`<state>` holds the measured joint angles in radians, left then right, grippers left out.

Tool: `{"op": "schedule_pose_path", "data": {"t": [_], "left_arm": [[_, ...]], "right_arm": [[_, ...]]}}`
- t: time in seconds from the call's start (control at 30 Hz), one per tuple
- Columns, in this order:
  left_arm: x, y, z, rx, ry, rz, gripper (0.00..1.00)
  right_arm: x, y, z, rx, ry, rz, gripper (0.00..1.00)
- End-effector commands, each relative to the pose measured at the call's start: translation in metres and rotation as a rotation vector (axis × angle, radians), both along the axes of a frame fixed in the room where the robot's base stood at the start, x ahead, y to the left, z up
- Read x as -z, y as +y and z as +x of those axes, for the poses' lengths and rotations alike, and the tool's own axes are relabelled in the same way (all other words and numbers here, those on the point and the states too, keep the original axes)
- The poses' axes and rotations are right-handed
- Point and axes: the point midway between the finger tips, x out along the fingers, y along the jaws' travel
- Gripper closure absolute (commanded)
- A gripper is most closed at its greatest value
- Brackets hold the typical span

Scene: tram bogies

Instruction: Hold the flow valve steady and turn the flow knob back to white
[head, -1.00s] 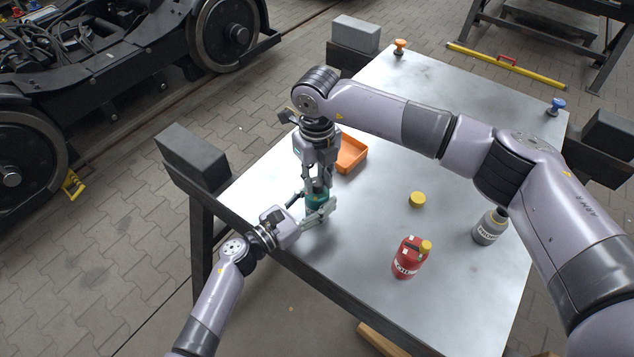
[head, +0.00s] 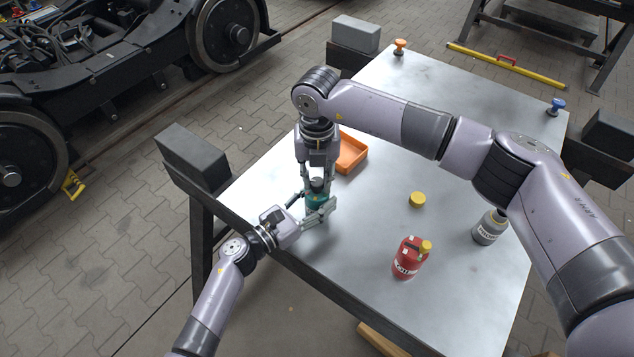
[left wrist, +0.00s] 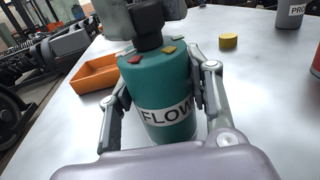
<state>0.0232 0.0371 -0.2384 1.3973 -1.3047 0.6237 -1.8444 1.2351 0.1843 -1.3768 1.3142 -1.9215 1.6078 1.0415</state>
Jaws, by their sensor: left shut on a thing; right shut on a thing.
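The flow valve (head: 316,202) is a teal upright cylinder on the metal table; its FLOW label shows on the body in the left wrist view (left wrist: 165,90). My left gripper (head: 311,206) is shut around the body, one finger on each side. The dark flow knob (left wrist: 148,25) is on top of the valve. My right gripper (head: 317,182) points straight down from above and is shut on the knob, partly hiding it. Red (left wrist: 133,59) and yellow (left wrist: 168,50) marks show on the valve's top rim. I cannot make out a white mark or the knob's pointer.
An orange tray (head: 364,157) lies just behind the valve. A yellow disc (head: 417,199), a red canister (head: 407,266) and a grey bottle (head: 487,234) stand to the right. My right arm spans above the table. The table's left edge is close to the valve.

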Motion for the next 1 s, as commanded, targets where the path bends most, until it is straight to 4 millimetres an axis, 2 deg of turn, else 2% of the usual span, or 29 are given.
{"op": "schedule_pose_path", "data": {"t": [0.17,0.47,0.5,0.83,1.0], "left_arm": [[0.0006,0.0,-0.0004,0.001,0.001,0.001,0.85],[0.0007,0.0001,-0.0005,0.001,0.001,0.001,0.85],[0.0007,0.0001,-0.0005,0.001,0.001,0.001,0.85],[0.0007,0.0,-0.0004,0.0,0.001,0.001,0.85],[0.0007,0.0,-0.0004,0.0,0.001,0.0,0.85]], "right_arm": [[-0.0004,-0.0007,0.0008,0.145,-0.002,-0.001,1.0],[-0.0004,-0.0008,0.0009,0.157,-0.002,-0.001,1.0],[-0.0004,-0.0008,0.0009,0.157,-0.002,-0.001,0.73],[-0.0001,-0.0004,0.0004,0.155,-0.001,0.0,0.52],[0.0,-0.0002,0.0002,0.154,0.0,0.0,0.52]]}}
